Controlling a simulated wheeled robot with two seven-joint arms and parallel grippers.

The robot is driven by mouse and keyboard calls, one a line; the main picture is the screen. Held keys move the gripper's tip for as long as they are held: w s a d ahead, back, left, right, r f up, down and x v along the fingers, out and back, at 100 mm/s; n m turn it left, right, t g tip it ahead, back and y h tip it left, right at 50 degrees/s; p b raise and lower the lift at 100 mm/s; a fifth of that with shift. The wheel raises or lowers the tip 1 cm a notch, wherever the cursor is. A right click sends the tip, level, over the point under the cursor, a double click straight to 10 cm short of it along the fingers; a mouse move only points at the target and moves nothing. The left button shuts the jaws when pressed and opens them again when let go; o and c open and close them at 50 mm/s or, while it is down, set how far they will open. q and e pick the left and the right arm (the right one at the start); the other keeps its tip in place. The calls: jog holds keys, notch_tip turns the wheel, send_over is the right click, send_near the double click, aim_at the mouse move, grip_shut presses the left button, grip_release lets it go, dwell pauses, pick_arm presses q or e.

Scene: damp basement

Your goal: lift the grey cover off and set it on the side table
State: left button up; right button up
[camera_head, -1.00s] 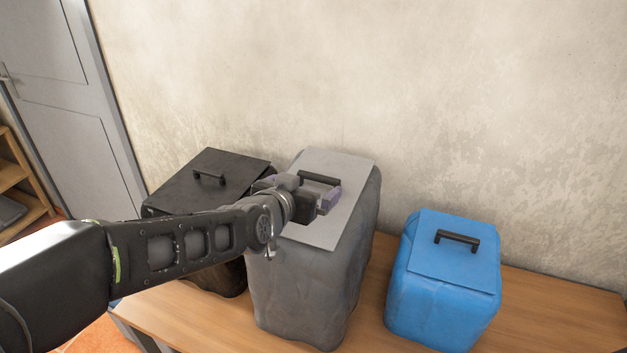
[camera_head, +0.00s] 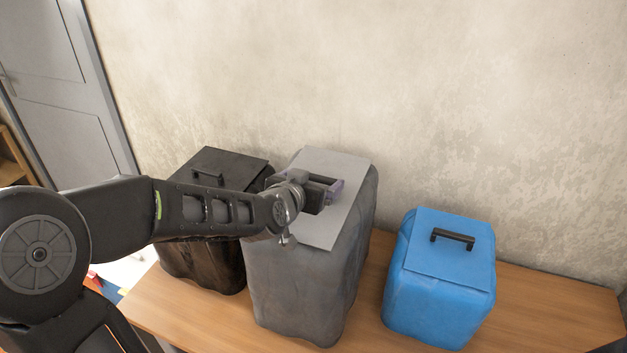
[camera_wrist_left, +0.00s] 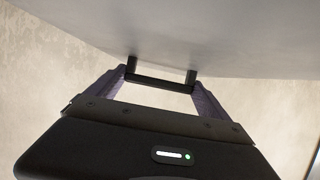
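The grey cover (camera_head: 342,168) lies flat on top of the tall grey container (camera_head: 295,290) in the head view. My left gripper (camera_head: 322,183) is over the cover at its black handle. In the left wrist view, the two purple-grey fingers (camera_wrist_left: 160,80) sit at the two ends of the handle (camera_wrist_left: 160,84), with no clear gap at either end, and the pale underlit cover surface (camera_wrist_left: 220,35) fills the top. The gripper appears shut on the handle. In the head view the gripper hides part of the handle. My right gripper is not in view. No separate side table can be made out.
A black lidded container (camera_head: 205,265) stands left of the grey one, under my left arm. A blue lidded container (camera_head: 437,300) stands to the right. All stand on a wooden tabletop (camera_head: 545,315), with bare wood at the right. A wall (camera_head: 480,100) rises close behind.

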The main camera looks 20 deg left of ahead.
pick_arm(q)
jog(key=c, duration=1.1)
jog(key=shift+r+p, duration=0.7)
jog(key=shift+r, duration=0.9)
notch_tip(320, 180, up, 32)
jog(key=shift+r, duration=0.25)
